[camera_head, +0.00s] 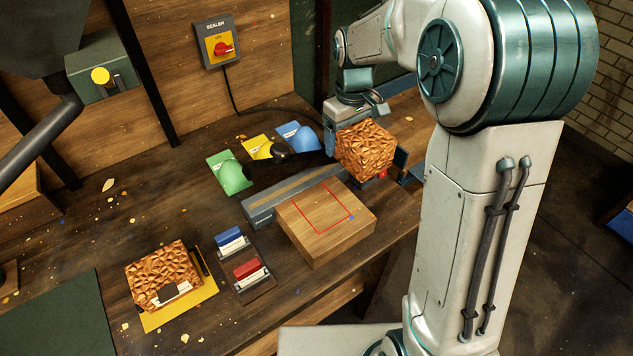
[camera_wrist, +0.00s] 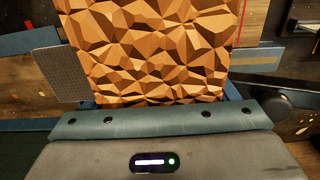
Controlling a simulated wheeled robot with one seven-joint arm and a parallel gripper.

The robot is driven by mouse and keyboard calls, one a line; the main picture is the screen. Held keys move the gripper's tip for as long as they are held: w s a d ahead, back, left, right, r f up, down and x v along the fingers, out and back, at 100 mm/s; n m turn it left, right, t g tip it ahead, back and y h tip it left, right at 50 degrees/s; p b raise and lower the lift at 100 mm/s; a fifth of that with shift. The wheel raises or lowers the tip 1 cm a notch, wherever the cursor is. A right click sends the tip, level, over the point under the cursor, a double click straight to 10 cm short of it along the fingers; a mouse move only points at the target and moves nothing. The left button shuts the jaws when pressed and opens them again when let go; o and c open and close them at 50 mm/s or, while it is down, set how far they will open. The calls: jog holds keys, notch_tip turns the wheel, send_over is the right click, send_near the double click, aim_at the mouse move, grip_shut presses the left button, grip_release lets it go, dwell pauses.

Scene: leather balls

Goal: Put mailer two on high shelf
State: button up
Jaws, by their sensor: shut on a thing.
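My gripper (camera_head: 368,158) is shut on a copper-brown faceted mailer (camera_head: 362,146), held above the bench behind and right of a wooden block. In the wrist view the held mailer (camera_wrist: 150,48) fills the space in front of the gripper's palm. A second copper-brown faceted mailer (camera_head: 160,273), with a white label and a dark patch on it, lies on a yellow mat (camera_head: 184,307) at the front left. No number can be read on either mailer, so I cannot tell which is mailer two. I cannot make out a high shelf in these views.
The wooden block (camera_head: 320,245) has a red outline on top and a grey bar (camera_head: 262,207) behind it. Blue and red stamp-like items (camera_head: 230,238) stand left of it. Green, yellow and blue cards (camera_head: 235,180) lie farther back. A sealer switch (camera_head: 219,45) hangs on the wall.

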jog(key=p, duration=0.2)
send_over(311, 204)
notch_tip(311, 204, down, 7)
jog(key=shift+r, duration=0.2)
jog(key=shift+f+p, duration=0.5)
jog(key=shift+f, duration=1.6)
jog(key=shift+f, duration=0.15)
jog(key=o, duration=1)
notch_tip(311, 204, up, 12)
jog(key=b, duration=0.1)
jog(key=s+d+r+m+t, duration=0.1)
jog(key=s+d+r+m, duration=0.2)
jog(key=s+d, duration=0.4)
jog(key=s+d+r+m+t, duration=0.2)
jog(key=s+d+r+m, duration=0.1)
jog(key=s+d, duration=0.5)
jog(key=shift+d+r+m+t, duration=0.3)
jog(key=shift+d+r+m, duration=0.05)
jog(key=shift+m, duration=0.05)
